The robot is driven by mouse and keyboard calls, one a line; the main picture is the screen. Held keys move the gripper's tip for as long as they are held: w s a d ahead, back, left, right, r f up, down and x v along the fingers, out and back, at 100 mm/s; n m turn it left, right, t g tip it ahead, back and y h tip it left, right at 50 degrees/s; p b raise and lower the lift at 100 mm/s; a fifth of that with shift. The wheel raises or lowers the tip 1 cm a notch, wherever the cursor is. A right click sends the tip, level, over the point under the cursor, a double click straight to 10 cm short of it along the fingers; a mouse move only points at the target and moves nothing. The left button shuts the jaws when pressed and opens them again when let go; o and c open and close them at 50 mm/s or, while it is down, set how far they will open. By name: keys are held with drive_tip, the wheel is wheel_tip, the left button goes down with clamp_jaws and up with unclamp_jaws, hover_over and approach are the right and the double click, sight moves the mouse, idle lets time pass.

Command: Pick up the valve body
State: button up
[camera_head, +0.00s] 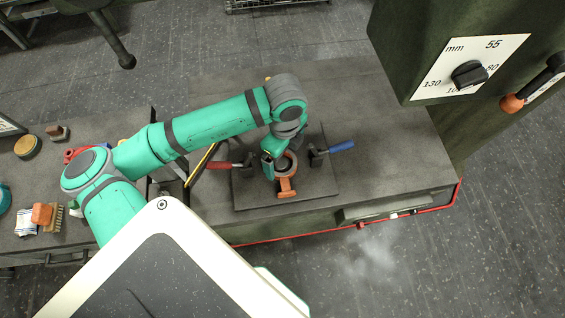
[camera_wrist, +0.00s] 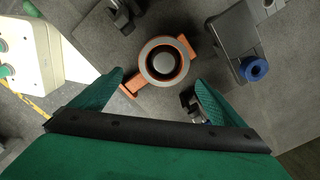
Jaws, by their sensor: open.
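The valve body is an orange casting with a round grey-rimmed bore. In the wrist view the valve body (camera_wrist: 183,67) lies ahead of my gripper (camera_wrist: 160,95), with an orange arm on each side of its ring. In the head view the valve body (camera_head: 286,187) sits on a dark square plate (camera_head: 315,192) on the bench, partly hidden by my gripper (camera_head: 275,160). My gripper is open, its green fingers apart, with nothing between them that I can see as held. I cannot tell whether a finger touches the casting.
A red-handled clamp (camera_head: 222,165) stands left of the casting and a blue-handled clamp (camera_head: 335,148) right of it. A machine housing with a dial (camera_head: 469,74) rises at the right. A brush (camera_head: 53,217) and other items lie on the left bench. The bench right of the plate is clear.

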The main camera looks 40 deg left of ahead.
sight(284, 164)
drive_tip(key=shift+w+a+f, duration=0.1)
drive_tip(key=shift+w+f, duration=0.05)
drive_tip(key=shift+f, duration=1.25)
drive_tip(key=shift+w+a+f, duration=0.1)
drive_tip(key=shift+f, duration=1.25)
drive_tip(key=shift+r, duration=0.1)
drive_tip(key=c, duration=2.2)
drive_tip(key=shift+o, duration=0.2)
drive_tip(key=shift+r, duration=0.1)
